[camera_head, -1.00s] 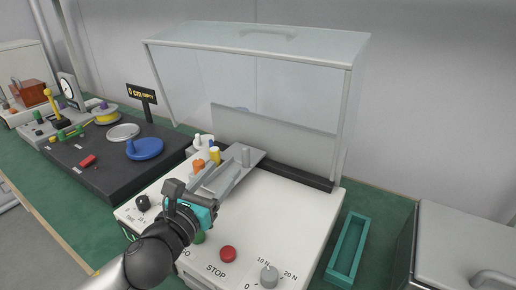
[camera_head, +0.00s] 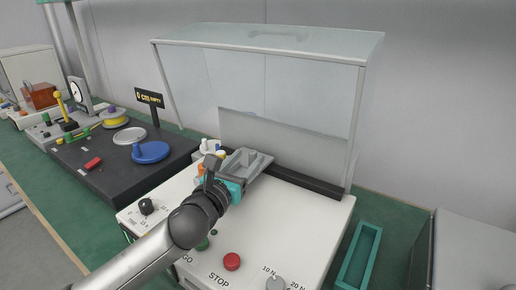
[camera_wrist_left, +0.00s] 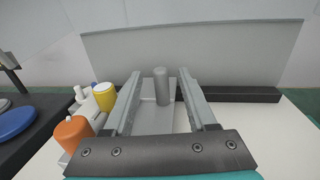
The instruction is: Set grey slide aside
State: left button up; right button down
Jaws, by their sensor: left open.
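The grey slide (camera_head: 252,160) is a flat grey plate with an upright grey peg, on top of the white machine (camera_head: 262,215). In the left wrist view, the grey slide's peg (camera_wrist_left: 161,86) stands between the two fingers. My left gripper (camera_head: 240,172) is open, reaching over the slide from the front. In the wrist view its fingers (camera_wrist_left: 158,92) lie on either side of the peg with gaps visible. The arm hides the slide's near part in the head view. My right gripper is not in view.
Orange (camera_wrist_left: 73,132) and yellow (camera_wrist_left: 104,95) capped pieces stand just left of the slide. A raised clear hood (camera_head: 265,75) is above the machine. A teal tray (camera_head: 359,255) lies to the right. A black platform with a blue disc (camera_head: 150,152) is at left.

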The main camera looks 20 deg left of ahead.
aim_at(255, 150)
pick_arm(q)
jog(key=w+b, duration=0.1)
jog(key=w, duration=0.4)
jog(key=shift+w, duration=1)
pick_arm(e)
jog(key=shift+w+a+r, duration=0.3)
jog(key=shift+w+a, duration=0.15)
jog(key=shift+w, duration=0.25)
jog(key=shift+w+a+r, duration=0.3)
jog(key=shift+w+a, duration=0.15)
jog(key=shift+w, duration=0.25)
pick_arm(q)
jog(key=shift+c, duration=0.3)
grip_shut()
